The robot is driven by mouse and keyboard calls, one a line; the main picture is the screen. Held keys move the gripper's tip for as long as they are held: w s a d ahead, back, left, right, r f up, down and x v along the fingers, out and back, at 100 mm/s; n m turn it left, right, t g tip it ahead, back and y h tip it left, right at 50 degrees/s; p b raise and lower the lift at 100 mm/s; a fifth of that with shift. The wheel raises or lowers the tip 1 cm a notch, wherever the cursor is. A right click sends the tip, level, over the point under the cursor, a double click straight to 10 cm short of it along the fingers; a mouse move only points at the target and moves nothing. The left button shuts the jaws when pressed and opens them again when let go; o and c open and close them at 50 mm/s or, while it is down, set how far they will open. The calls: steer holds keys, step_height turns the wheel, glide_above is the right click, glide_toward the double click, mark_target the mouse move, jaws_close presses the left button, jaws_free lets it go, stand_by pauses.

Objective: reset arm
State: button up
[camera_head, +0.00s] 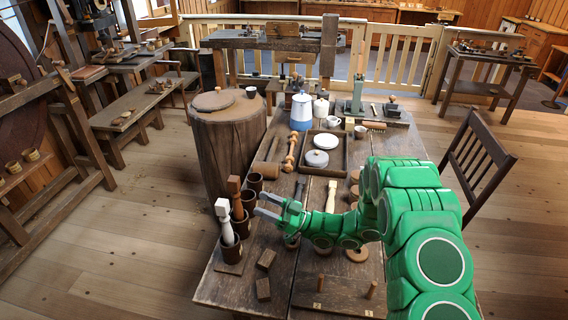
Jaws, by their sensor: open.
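My green arm (420,215) reaches in from the lower right over the wooden table. My gripper (262,204) points left, with its two grey fingers apart and nothing visible between them. It is above the table's left part, just right of the wooden cups. A white turned spindle (224,218) stands upright in the front cup (232,249). A brown turned spindle (235,190) stands in the cup behind it. The arm hides part of the table's right side.
A tray (343,172) with pale round lids, a blue-and-white pot (301,111) and a long turned piece (291,152) lie farther back. A chair (478,160) stands right, a stump (225,155) left.

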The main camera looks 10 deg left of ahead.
steer(key=w+d+r+m+t+h, duration=0.2)
steer(key=w+d+t+h, duration=0.35)
steer(key=w, duration=0.25)
steer(key=w+d+r+m+t+h, duration=0.2)
steer(key=w+d+r+t+h, duration=0.15)
steer(key=w+d+h, duration=0.35)
steer(key=s+d+r+m+h, duration=0.3)
steer(key=d+r+h, duration=0.15)
steer(key=d, duration=0.45)
steer(key=s+d+r+m+h, duration=0.3)
steer(key=d+m+h, duration=0.15)
steer(key=d, duration=0.45)
steer(key=s+d+r+m+g+h, duration=0.2)
steer(key=s+d, duration=0.2)
steer(key=s, duration=0.6)
steer(key=s+d+r+m+g+h, duration=0.1)
steer(key=s+d+m+g, duration=0.2)
steer(key=s, duration=0.7)
steer(key=s+a+r+g+y, duration=0.1)
steer(key=s+a+g, duration=0.1)
steer(key=s, duration=1.1)
steer(key=s+a+r+m+g+y, duration=0.1)
steer(key=s+a+g, duration=0.2)
steer(key=s, duration=1.1)
steer(key=shift+g, duration=0.4)
